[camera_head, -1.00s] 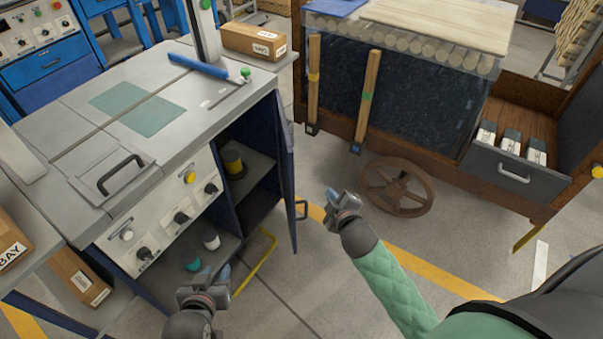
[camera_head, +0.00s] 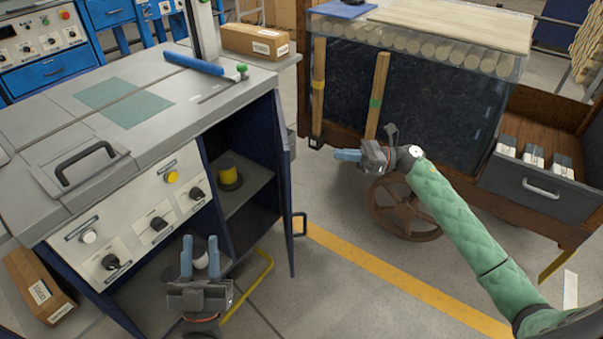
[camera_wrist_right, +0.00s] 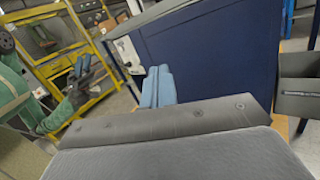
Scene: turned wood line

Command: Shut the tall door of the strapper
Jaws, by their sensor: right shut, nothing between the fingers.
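The strapper (camera_head: 60,125) stands at the left of the head view, with a grey top and an open-fronted dark blue cabinet. Its tall door (camera_head: 285,190) stands open at the cabinet's right side, seen nearly edge-on, with a dark handle (camera_head: 299,224) low on it. My left gripper (camera_head: 200,248) is open, fingers upward, in front of the cabinet opening. My right gripper (camera_head: 347,155) is shut and empty, pointing left, to the right of the door and apart from it. In the right wrist view its fingers (camera_wrist_right: 157,87) show before a dark blue panel (camera_wrist_right: 215,60); I cannot tell whether this is the door.
A brown handwheel (camera_head: 405,208) is below my right forearm, by a wooden bench with a dark tank (camera_head: 430,95). An open grey drawer (camera_head: 540,190) is at the right. A yellow bar (camera_head: 250,290) is near my left gripper.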

